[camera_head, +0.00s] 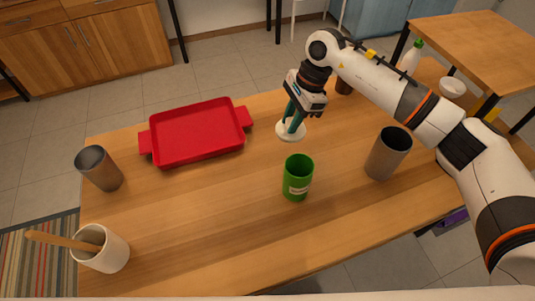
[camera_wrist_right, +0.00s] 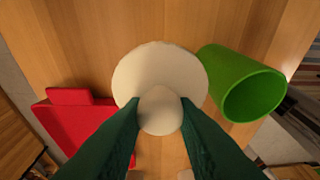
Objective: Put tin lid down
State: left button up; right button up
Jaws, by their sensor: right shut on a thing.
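The tin lid is a white disc (camera_head: 291,131) with a round knob. My right gripper (camera_head: 293,122) points down and is shut on the lid's knob. In the right wrist view the lid (camera_wrist_right: 155,72) shows between the green fingertips (camera_wrist_right: 160,112). The open green tin (camera_head: 298,178) stands upright on the table, nearer than the lid and apart from it in the head view. The tin also shows in the right wrist view (camera_wrist_right: 235,80), right of the lid. I cannot tell whether the lid touches the table. My left gripper is not in view.
A red tray (camera_head: 195,132) lies left of the lid. A grey cup (camera_head: 388,153) stands right of the tin. Another grey cup (camera_head: 98,168) and a white cup (camera_head: 105,252) with a wooden stick stand at the left. The wooden table (camera_head: 215,220) is clear in front of the tray.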

aim_at(290, 139)
jog(key=shift+f, duration=0.6)
jog(key=shift+s+f, duration=0.2)
jog(key=shift+f, duration=0.15)
notch_tip(290, 139, down, 6)
jog(key=shift+w+r+p, duration=0.15)
jog(key=shift+p, duration=0.45)
jog(key=shift+f, duration=0.55)
notch_tip(290, 139, down, 3)
jog(key=shift+f+p, duration=0.1)
jog(key=shift+p, duration=0.3)
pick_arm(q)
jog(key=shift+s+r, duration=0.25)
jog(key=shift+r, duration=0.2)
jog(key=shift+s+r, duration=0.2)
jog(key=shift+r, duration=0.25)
pick_arm(e)
jog(key=shift+f+b, duration=0.5)
jog(key=shift+b, duration=0.15)
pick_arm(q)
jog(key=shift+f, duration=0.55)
pick_arm(e)
jog(key=o, duration=0.9)
